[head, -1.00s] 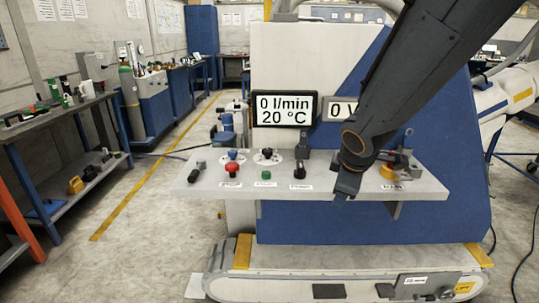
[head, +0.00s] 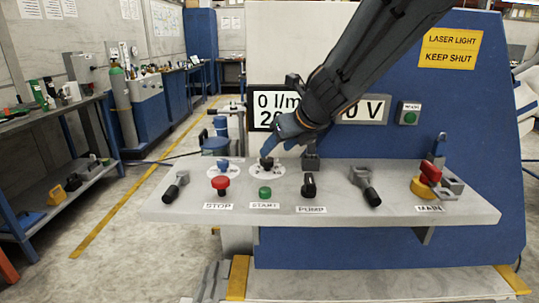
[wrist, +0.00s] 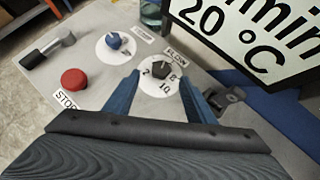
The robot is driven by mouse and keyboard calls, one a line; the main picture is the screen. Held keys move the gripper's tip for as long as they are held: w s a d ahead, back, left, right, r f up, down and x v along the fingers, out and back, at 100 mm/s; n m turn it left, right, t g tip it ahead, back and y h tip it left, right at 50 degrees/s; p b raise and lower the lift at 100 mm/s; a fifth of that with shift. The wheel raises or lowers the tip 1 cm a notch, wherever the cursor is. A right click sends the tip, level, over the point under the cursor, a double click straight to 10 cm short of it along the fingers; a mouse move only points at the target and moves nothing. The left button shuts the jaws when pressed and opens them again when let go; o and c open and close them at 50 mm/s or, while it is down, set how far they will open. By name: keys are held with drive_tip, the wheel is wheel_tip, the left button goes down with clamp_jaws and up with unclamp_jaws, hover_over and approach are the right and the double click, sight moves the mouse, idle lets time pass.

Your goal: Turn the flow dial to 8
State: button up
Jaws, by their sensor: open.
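The flow dial (head: 267,163) is a small black knob on a white numbered disc, on the pale shelf of the blue machine. In the wrist view, the dial (wrist: 162,70) sits between and just beyond my two blue fingertips, beside a FLOW label. A 2, a 10 and what looks like an 8 show on its disc. I cannot tell which number the knob points to. My gripper (wrist: 160,84) is open and empty, one finger on each side of the dial; contact is not clear. In the head view, my gripper (head: 280,145) is just above the dial.
The display (wrist: 245,30) shows 20 °C close beside my right finger; the head view shows 0 for flow. A blue knob (head: 223,165), red STOP button (head: 220,184), green START button (head: 265,193), PUMP switch (head: 309,187) and lever handle (head: 368,190) crowd the shelf.

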sight(267, 159)
drive_tip(key=b+x, duration=0.2)
drive_tip(key=x, duration=0.5)
drive_tip(key=shift+w+d+f, duration=0.1)
drive_tip(key=shift+w+f, duration=0.1)
drive_tip(key=c, duration=1)
